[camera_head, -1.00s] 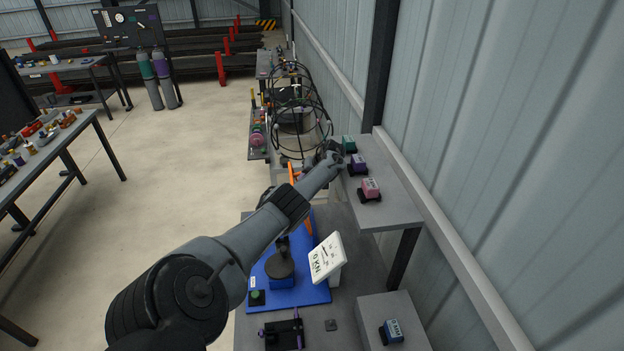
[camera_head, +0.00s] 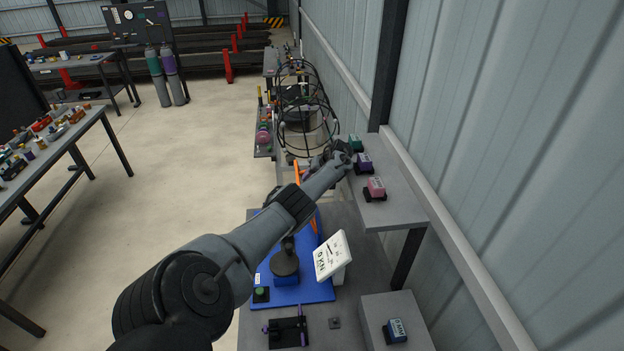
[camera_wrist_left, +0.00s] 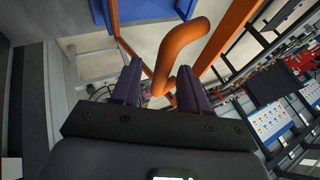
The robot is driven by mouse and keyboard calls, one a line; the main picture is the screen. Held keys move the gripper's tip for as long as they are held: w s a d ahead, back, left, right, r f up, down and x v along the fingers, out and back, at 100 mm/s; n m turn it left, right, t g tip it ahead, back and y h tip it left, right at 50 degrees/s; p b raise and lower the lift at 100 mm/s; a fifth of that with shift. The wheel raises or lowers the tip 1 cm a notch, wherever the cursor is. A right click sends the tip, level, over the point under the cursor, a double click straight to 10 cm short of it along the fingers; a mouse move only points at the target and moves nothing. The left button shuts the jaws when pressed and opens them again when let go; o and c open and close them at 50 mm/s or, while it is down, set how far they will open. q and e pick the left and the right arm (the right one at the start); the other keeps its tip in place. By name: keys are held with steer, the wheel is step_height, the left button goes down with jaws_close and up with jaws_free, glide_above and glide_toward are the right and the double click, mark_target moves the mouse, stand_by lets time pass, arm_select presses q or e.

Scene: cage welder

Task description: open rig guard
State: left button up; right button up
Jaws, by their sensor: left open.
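The rig guard is an orange frame (camera_head: 316,226) beside the blue press base; my left arm hides much of it in the head view. In the left wrist view, orange guard bars (camera_wrist_left: 228,38) and a thick curved orange handle (camera_wrist_left: 180,40) show close up. My left gripper (camera_wrist_left: 159,68) is open, its two dark purple fingers on either side of the handle's lower end. I cannot tell whether they touch it. In the head view, the left gripper (camera_head: 333,156) is small and partly hidden near the wall shelf. My right gripper is not in view.
The grey shelf (camera_head: 400,209) at the right holds small green, purple and pink devices. A white readout panel (camera_head: 332,256) stands on the blue base (camera_head: 318,291). A round wire cage (camera_head: 300,105) stands behind. The floor at left is open.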

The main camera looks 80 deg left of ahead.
arm_select(q)
steer(key=p+v, duration=0.1)
steer(key=v, duration=0.9)
steer(key=shift+s, duration=0.1)
